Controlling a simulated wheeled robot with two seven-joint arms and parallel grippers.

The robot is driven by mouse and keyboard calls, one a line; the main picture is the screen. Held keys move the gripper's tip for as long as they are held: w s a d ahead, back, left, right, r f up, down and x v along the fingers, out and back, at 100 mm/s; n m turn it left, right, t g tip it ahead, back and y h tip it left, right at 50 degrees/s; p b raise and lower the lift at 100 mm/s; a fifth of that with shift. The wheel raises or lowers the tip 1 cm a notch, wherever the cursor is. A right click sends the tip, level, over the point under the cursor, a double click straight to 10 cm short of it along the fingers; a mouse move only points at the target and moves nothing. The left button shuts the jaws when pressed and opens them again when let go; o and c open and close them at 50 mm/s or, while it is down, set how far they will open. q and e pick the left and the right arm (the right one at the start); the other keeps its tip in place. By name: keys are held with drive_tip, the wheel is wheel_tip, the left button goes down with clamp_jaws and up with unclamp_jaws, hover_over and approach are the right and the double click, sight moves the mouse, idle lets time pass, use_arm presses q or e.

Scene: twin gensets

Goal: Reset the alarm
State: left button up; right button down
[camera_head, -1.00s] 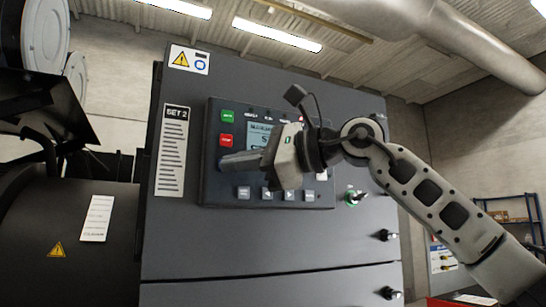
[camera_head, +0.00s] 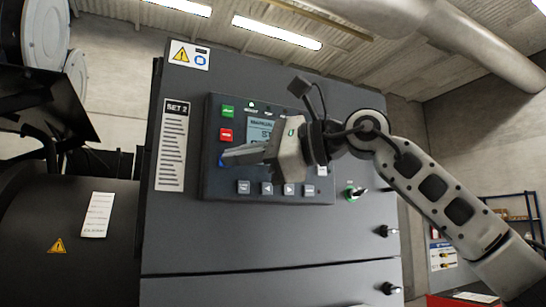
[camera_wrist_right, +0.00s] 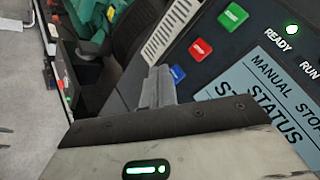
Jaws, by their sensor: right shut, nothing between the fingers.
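The control panel (camera_head: 214,190) on the dark SET 2 cabinet (camera_head: 200,235) has a green button (camera_head: 228,111), a red button (camera_head: 226,135) and a blue button (camera_head: 221,161) down its left side. My right gripper (camera_head: 226,157) is shut and empty, its tips at the blue button and partly hiding it. In the right wrist view, the blue button (camera_wrist_right: 178,74) shows just beside the fingertips (camera_wrist_right: 160,84); I cannot tell whether they touch. The screen (camera_wrist_right: 262,95) reads MANUAL STOP and STATUS, partly hidden. The READY lamp (camera_wrist_right: 291,28) glows white-green. My left gripper is not in view.
Below the screen is a row of small grey buttons (camera_head: 267,188). A dark generator body (camera_head: 60,210) stands at the left.

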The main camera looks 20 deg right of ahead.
drive_tip(key=shift+s, duration=0.15)
drive_tip(key=s+b, duration=0.3)
drive_tip(key=s, duration=0.3)
drive_tip(key=shift+d, duration=0.1)
idle(0.3)
drive_tip(key=shift+w, duration=0.1)
idle(0.7)
